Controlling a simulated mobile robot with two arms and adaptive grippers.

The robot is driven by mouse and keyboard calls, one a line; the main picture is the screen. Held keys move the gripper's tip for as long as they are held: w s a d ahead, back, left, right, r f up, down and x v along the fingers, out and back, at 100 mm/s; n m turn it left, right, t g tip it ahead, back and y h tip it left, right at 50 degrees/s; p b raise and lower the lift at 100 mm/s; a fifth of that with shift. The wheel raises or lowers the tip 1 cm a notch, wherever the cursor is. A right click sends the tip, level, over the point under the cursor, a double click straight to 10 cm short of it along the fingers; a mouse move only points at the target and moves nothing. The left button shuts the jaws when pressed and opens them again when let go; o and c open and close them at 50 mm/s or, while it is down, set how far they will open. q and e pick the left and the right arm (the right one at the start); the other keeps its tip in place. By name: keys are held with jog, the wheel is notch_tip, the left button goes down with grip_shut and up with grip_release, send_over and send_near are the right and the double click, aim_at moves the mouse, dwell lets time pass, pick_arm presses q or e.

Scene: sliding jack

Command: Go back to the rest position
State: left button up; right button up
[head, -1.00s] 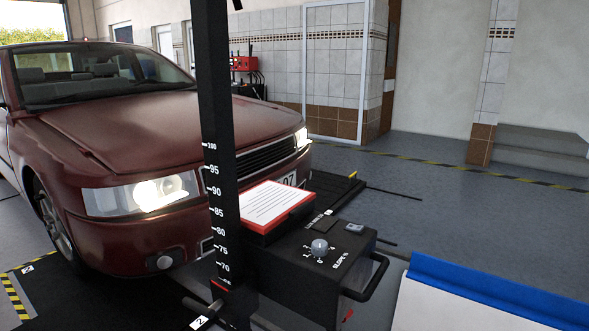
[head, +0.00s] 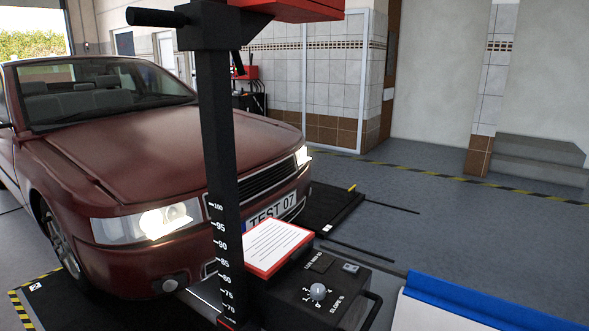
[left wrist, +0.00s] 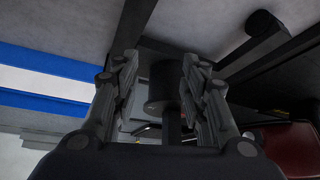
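My left gripper (left wrist: 158,85) shows in the left wrist view with its two fingers spread apart. A dark cylinder (left wrist: 164,95) with a thinner stem shows between the fingers. I cannot tell whether the fingers touch it. Neither gripper shows in the head view, and my right gripper is in neither view. In the head view a black upright post (head: 220,170) with a number scale stands in front of the car. A dark handle bar (head: 157,17) sticks out left near its top, and a red part (head: 300,9) sits at its top right.
A dark red car (head: 130,150) with lit headlights stands at the left. A black control box (head: 315,295) with a knob and a white card in a red frame (head: 275,245) is at the post's foot. A blue-edged white unit (head: 490,305) is lower right. Grey floor is clear behind.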

pick_arm(q)
jog(key=s+a+f+g+p, duration=0.2)
jog(key=s+p, duration=0.3)
jog(key=s, duration=0.8)
jog(key=s+a+f+g+y+p, duration=0.1)
jog(key=s+a+f+g+p, duration=0.2)
jog(key=s, duration=0.9)
jog(key=f+p, duration=0.1)
jog(key=p, duration=0.2)
jog(key=shift+s+a+p, duration=0.3)
jog(key=shift+s+a, duration=0.05)
jog(key=shift+a, duration=0.05)
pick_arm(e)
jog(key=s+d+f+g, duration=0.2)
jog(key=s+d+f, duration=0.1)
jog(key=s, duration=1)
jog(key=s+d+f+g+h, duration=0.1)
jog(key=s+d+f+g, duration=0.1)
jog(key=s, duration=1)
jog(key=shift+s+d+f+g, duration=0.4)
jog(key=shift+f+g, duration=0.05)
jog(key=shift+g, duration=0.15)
